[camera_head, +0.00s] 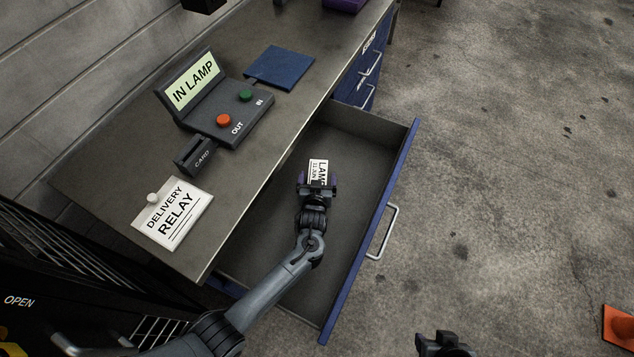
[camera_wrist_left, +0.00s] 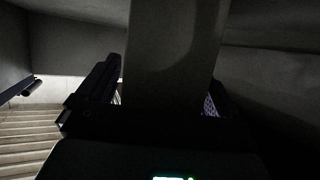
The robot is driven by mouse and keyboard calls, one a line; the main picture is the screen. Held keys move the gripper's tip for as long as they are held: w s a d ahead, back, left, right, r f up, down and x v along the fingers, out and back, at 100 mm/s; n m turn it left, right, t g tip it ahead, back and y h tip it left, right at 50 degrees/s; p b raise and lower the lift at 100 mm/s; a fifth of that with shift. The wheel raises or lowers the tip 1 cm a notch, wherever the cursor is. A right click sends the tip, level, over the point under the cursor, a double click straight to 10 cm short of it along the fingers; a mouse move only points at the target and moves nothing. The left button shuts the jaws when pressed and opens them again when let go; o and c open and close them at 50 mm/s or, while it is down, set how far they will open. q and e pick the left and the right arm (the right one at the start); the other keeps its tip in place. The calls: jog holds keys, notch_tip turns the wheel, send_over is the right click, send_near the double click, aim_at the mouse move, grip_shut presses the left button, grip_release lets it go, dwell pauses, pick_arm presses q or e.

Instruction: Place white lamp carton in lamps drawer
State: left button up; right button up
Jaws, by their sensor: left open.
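The white lamp carton (camera_head: 318,167), with black "LAMP" lettering, is inside the open blue drawer (camera_head: 398,180). My left gripper (camera_head: 317,186) reaches down into the drawer at the carton's near end and hides part of it. Its jaws are open. In the left wrist view a broad, dim grey face that looks like the carton (camera_wrist_left: 172,55) stands between the two separated fingers. I cannot tell whether the carton touches the drawer floor. My right gripper (camera_head: 446,345) shows only partly at the bottom edge, away from the drawer, and its jaws are unclear.
The bench top (camera_head: 110,165) holds a control box (camera_head: 225,115) with an "IN LAMP" sign, a blue mat (camera_head: 280,67) and a "DELIVERY RELAY" card (camera_head: 172,213). Another blue drawer front (camera_head: 362,75) is farther back. An orange object (camera_head: 618,326) lies on the otherwise open floor.

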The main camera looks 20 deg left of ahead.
pick_arm(q)
jog(key=shift+s+d+r, duration=0.15)
jog(key=shift+s+r, duration=0.25)
jog(key=p+v, duration=0.4)
jog(key=v, duration=0.7)
jog(key=s+a+r+m+g+h, duration=0.1)
jog(key=s+a+r+g, duration=0.1)
jog(key=s, duration=0.6)
jog(key=s+a+r+m+g+h, duration=0.1)
jog(key=s+a+r+m+g, duration=0.1)
jog(key=s, duration=0.7)
jog(key=s+a+r+m+g+h, duration=0.1)
jog(key=s+a+r+g, duration=0.2)
jog(key=s, duration=0.5)
jog(key=shift+s+a+r+m+g, duration=0.35)
jog(key=shift+a+g, duration=0.5)
jog(key=shift+g, duration=0.35)
jog(key=shift+w, duration=0.1)
